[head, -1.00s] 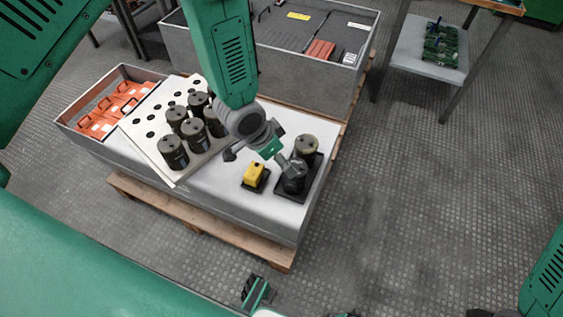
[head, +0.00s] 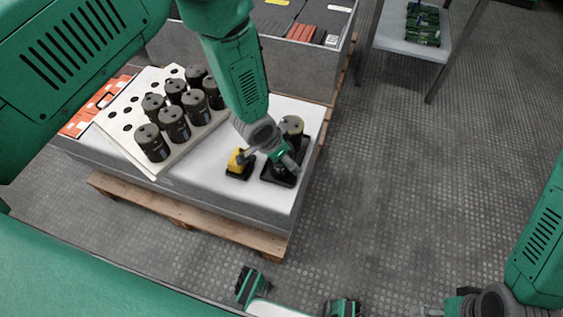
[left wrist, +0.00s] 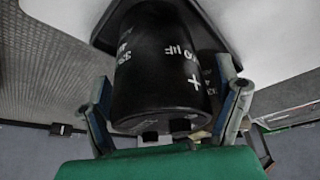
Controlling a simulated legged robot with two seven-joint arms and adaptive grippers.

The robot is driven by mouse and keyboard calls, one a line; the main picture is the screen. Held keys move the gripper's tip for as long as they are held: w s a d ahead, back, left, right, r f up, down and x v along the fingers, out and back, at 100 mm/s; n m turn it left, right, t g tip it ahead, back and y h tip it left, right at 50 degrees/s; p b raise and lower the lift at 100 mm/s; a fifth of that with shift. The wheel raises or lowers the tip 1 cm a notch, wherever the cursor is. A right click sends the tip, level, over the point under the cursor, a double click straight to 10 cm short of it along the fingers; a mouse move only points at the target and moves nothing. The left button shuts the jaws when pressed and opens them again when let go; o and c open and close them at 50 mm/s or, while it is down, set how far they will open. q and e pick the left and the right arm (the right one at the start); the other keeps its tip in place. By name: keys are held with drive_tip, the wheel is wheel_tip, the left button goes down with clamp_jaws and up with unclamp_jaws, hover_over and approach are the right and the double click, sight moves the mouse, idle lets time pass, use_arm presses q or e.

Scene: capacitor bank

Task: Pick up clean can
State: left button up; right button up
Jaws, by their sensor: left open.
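A black can with white lettering (left wrist: 158,62) stands between the spread fingers of my left gripper (left wrist: 168,108) in the left wrist view. The fingers lie on either side of it, with some gap visible. In the head view, my left gripper (head: 287,160) reaches down over the small black tray (head: 279,179) and hides most of this can. A second can with a dull olive top (head: 292,126) stands at the back of the tray, close to the gripper.
A yellow block on a dark base (head: 238,162) sits just left of the tray. A tilted white board with holes (head: 125,140) holds several black cans (head: 172,124). Orange parts (head: 82,122) lie at the left. The white surface (head: 215,170) in front is clear.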

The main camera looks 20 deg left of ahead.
use_arm(q)
drive_tip(key=shift+w+d+f, duration=0.1)
drive_tip(key=c, duration=1.6)
